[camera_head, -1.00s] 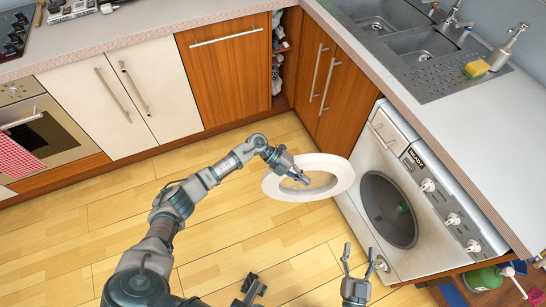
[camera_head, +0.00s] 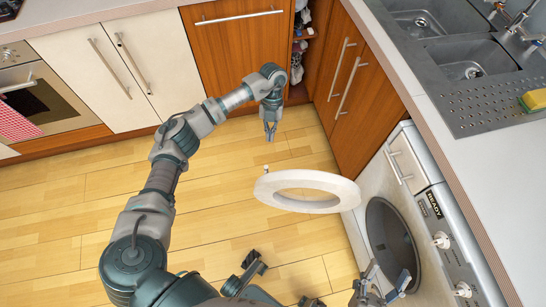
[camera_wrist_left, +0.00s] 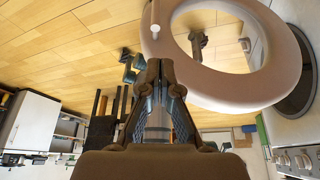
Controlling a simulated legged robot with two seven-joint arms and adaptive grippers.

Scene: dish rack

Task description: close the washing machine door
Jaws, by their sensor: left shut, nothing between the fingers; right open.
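The washing machine (camera_head: 440,235) stands at the right, its front facing left. Its white ring-shaped door (camera_head: 345,190) is swung open and stands out from the front, leaving the dark round drum opening (camera_head: 392,240) uncovered. My left gripper (camera_head: 270,138) is shut and empty, above the floor beyond the door's upper left side, apart from it. The door also shows in the left wrist view (camera_wrist_left: 235,95), to the right of the left gripper (camera_wrist_left: 163,78). My right gripper (camera_head: 384,280) is open at the bottom of the head view, in front of the machine's lower front.
Wooden cupboards (camera_head: 365,95) with metal handles adjoin the machine. A drawer front (camera_head: 245,55) and white cupboards (camera_head: 90,75) line the back. The counter with the sink (camera_head: 480,70) runs above the machine. The floor left of the door is clear.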

